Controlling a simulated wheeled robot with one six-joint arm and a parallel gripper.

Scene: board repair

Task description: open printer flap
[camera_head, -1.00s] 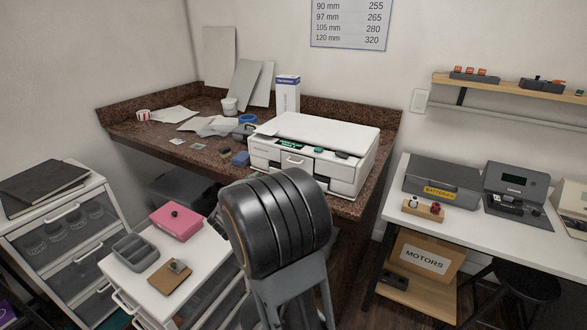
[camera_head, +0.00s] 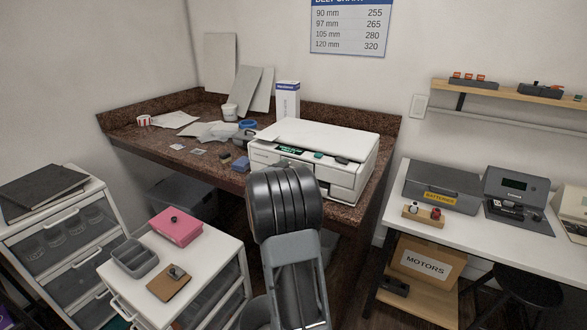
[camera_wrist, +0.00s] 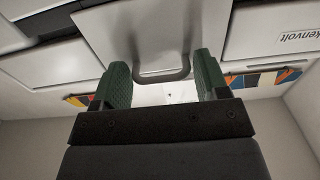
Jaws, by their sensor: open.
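The white printer (camera_head: 325,136) stands on the brown stone counter. In the head view my arm covers part of its front, and my gripper is hidden behind the arm. In the wrist view a grey flap (camera_wrist: 142,36) with a U-shaped handle (camera_wrist: 166,77) fills the upper middle. My gripper (camera_wrist: 155,75) is open, its two green-padded fingers on either side of the handle. I cannot tell whether they touch it. The flap looks closed, but its edges are partly out of view.
A blue-and-white box (camera_head: 287,99) stands behind the printer, and a small blue block (camera_head: 241,164) lies in front at left. Papers (camera_head: 211,130) cover the counter's left part. A white drawer cabinet with a pink box (camera_head: 178,226) stands at lower left. A white bench (camera_head: 490,225) is at right.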

